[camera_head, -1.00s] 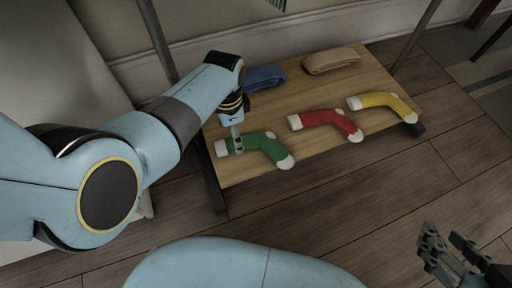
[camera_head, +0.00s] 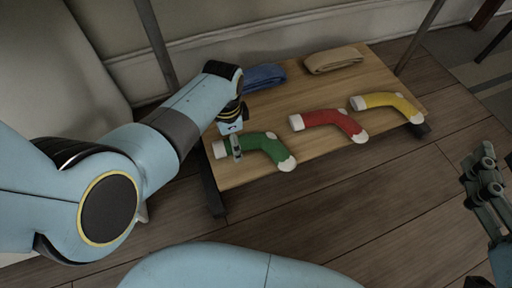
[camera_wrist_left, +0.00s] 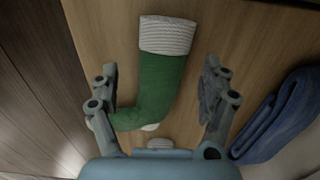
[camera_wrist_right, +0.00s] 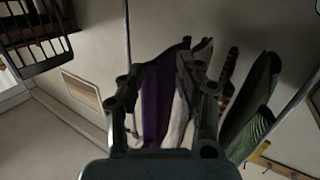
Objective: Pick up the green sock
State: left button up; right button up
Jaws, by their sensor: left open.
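The green sock (camera_head: 262,145) with white cuff, heel and toe lies at the near left of a low wooden shelf (camera_head: 312,94). My left gripper (camera_head: 237,154) points down over the sock near its cuff end. In the left wrist view the sock (camera_wrist_left: 158,82) lies between the open, empty fingers of my left gripper (camera_wrist_left: 160,100), one on each side. Whether the fingers touch it cannot be told. My right gripper (camera_head: 482,180) is at the right edge, away from the shelf. In the right wrist view its fingers (camera_wrist_right: 158,95) stand apart with nothing between them.
A red sock (camera_head: 328,121) and a yellow sock (camera_head: 386,102) lie to the right of the green one. Folded blue cloth (camera_head: 264,77) and folded beige cloth (camera_head: 333,60) lie at the back. Dark upright posts rise at the shelf's back. Hanging clothes (camera_wrist_right: 160,100) show in the right wrist view.

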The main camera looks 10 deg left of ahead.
pick_arm(q)
jog(key=shift+f+b, duration=0.55)
jog(key=shift+f, duration=0.3)
pick_arm(e)
notch_tip(320, 180, up, 9)
jog(key=w+a+n+t+y, duration=0.1)
jog(key=w+t, duration=0.2)
jog(key=t, duration=0.1)
jog(key=shift+f, duration=0.1)
pick_arm(q)
jog(key=c, duration=1)
